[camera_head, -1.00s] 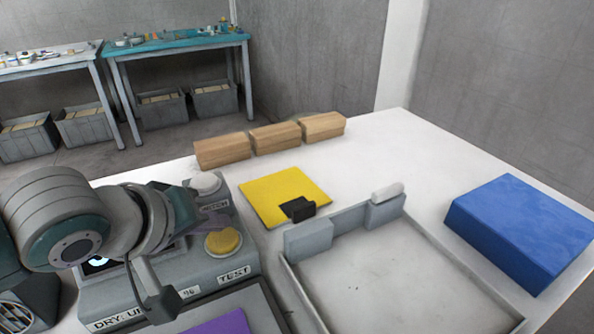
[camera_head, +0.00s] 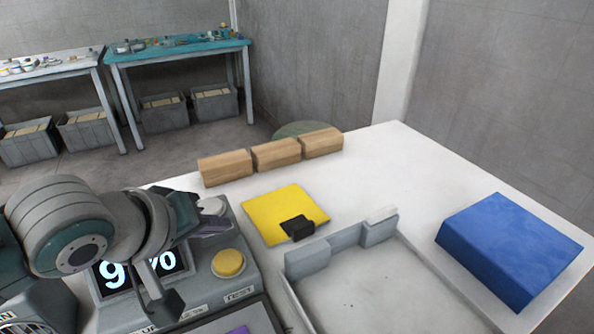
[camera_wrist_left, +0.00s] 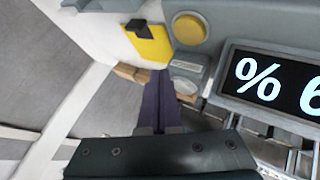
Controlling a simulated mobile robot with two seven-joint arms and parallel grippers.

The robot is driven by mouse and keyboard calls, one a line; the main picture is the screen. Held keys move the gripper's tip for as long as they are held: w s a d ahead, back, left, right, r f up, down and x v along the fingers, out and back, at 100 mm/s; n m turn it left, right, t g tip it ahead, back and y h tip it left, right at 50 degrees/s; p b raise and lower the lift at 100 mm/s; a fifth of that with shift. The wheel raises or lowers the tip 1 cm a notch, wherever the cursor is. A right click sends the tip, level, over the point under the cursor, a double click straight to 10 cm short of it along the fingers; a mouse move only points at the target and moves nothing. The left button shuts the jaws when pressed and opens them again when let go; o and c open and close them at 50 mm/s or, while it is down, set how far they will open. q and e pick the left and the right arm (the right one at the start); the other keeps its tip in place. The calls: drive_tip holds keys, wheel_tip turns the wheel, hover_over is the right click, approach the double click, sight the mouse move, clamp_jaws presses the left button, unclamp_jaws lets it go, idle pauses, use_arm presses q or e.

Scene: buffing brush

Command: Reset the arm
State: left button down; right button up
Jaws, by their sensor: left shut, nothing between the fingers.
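My left arm comes in from the left in the head view, over a grey machine with a lit digit display (camera_head: 145,268). My left gripper (camera_head: 222,226) has dark purple fingers, partly hidden by my wrist. In the left wrist view the gripper (camera_wrist_left: 160,78) has its two fingers together, with nothing between them. A pale round button (camera_wrist_left: 185,86) on the machine shows just beside the fingertips; I cannot tell whether they touch it. A yellow round button (camera_head: 228,262) is near the gripper. My right gripper is not in view.
A yellow pad (camera_head: 270,217) with a black piece (camera_head: 297,228) lies behind the machine. Wooden blocks (camera_head: 276,154) line the table's back edge. A walled white tray (camera_head: 372,290) and a blue block (camera_head: 510,248) are to the right. White table (camera_head: 420,190) between them is bare.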

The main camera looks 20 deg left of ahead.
use_arm(q)
drive_tip(key=shift+s+d, duration=0.1)
idle(0.3)
drive_tip(key=s+d+r+m+g+p, duration=0.2)
drive_tip(key=s+d+r+m+g, duration=0.15)
drive_tip(key=s+m, duration=0.45)
drive_tip(key=s+d+r+m+g+p, duration=0.25)
drive_tip(key=s+r, duration=0.25)
drive_tip(key=s, duration=0.7)
wheel_tip(320, 180, up, 37)
drive_tip(key=p, duration=3.7)
drive_tip(key=shift+w+a+r+m+p, duration=0.15)
drive_tip(key=shift+w+m+p, duration=0.1)
drive_tip(key=shift+m+p, duration=0.1)
